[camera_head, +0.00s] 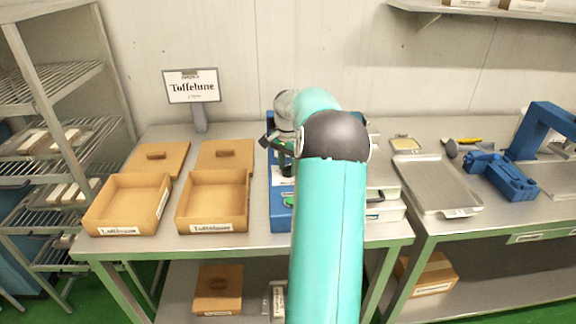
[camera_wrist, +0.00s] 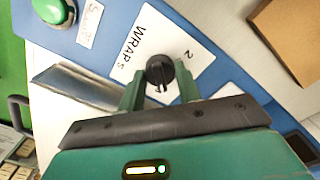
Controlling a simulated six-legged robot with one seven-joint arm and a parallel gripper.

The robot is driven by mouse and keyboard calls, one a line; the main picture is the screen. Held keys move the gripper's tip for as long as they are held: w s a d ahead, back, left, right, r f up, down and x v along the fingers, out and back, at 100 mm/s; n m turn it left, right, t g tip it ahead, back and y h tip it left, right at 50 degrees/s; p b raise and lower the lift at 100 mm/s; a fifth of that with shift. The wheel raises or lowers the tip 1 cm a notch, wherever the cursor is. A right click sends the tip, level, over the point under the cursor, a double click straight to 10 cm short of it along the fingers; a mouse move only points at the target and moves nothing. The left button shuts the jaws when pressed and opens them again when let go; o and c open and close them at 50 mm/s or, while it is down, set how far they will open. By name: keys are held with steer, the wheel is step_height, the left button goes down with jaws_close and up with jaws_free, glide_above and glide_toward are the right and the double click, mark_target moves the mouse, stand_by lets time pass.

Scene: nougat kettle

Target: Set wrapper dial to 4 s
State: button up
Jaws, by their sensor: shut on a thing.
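In the wrist view the black round wrapper dial (camera_wrist: 160,70) sits on a white plate (camera_wrist: 143,48) with "WRAP S" and a "2" printed on it. The plate is on the blue wrapper panel (camera_wrist: 108,48). My gripper (camera_wrist: 160,84) has a green finger on each side of the dial and is shut on it. Other marks on the plate are hidden, and I cannot read the dial's setting. In the head view the blue wrapper (camera_head: 281,216) stands on the table, mostly behind my arm, and my gripper (camera_head: 283,152) is over it; the dial is hidden there.
A green button (camera_wrist: 48,9) is on the same panel. Two open cardboard boxes (camera_head: 213,226) stand left of the wrapper, with a "Toffelune" sign (camera_head: 191,86) behind. A metal tray (camera_head: 434,185) and a blue device (camera_head: 505,176) are on the right-hand table.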

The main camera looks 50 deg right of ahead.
mark_target(288, 166)
steer(key=n, duration=0.4)
steer(key=shift+r+n, duration=0.1)
steer(key=shift+n, duration=2.1)
steer(key=o, duration=1)
steer(key=shift+c, duration=0.2)
step_height(288, 166, up, 14)
